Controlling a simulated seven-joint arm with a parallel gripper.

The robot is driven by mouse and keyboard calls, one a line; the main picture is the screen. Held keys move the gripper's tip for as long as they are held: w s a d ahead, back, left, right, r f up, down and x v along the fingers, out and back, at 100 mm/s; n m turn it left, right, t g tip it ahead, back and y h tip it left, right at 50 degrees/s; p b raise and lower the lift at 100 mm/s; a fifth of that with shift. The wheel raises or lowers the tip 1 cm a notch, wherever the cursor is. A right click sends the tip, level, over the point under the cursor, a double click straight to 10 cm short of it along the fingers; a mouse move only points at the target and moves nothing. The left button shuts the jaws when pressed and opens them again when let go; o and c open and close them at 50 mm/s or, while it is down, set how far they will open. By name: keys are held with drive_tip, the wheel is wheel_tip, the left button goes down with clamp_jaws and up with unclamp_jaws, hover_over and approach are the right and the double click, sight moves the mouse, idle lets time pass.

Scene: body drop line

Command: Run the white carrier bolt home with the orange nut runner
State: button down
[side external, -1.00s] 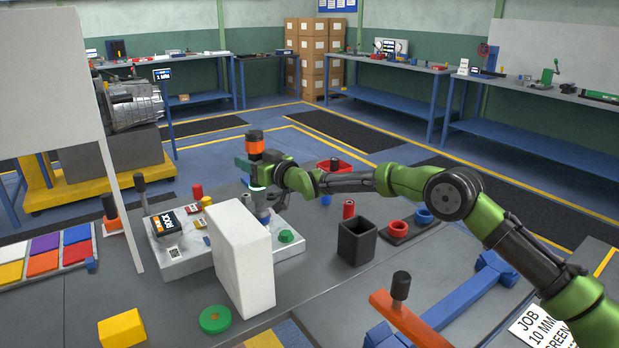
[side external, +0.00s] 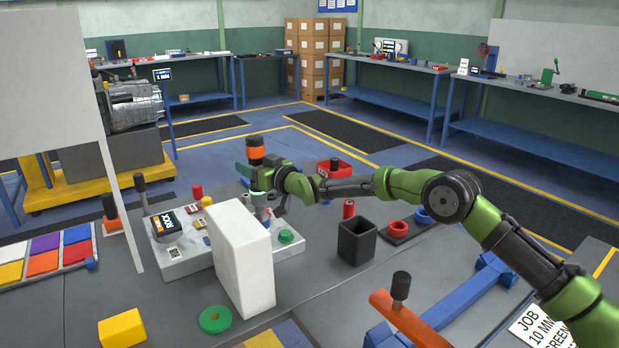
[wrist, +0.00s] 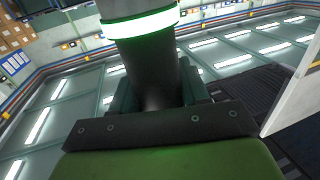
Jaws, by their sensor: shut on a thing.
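The orange nut runner (side external: 256,154), dark with an orange band near its top, stands upright above the light grey fixture plate (side external: 188,266). My gripper (side external: 260,177) is shut around its body. In the wrist view the runner (wrist: 145,70) is a black cylinder with a lit green-white ring, between my dark green fingers (wrist: 158,95). The runner's lower end is near the plate, partly behind the tall white block (side external: 240,260). I cannot make out the white carrier bolt or tell whether the runner touches it.
The white block hides part of the plate. A black-and-orange box (side external: 165,225) and a green knob (side external: 286,237) are on the plate. A black open bin (side external: 357,243) and a tray with red and blue rings (side external: 408,228) stand to the right.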

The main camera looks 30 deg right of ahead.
sight(250, 150)
drive_tip(key=shift+f, duration=0.8)
idle(3.5)
idle(0.6)
drive_tip(key=shift+r, duration=2.9)
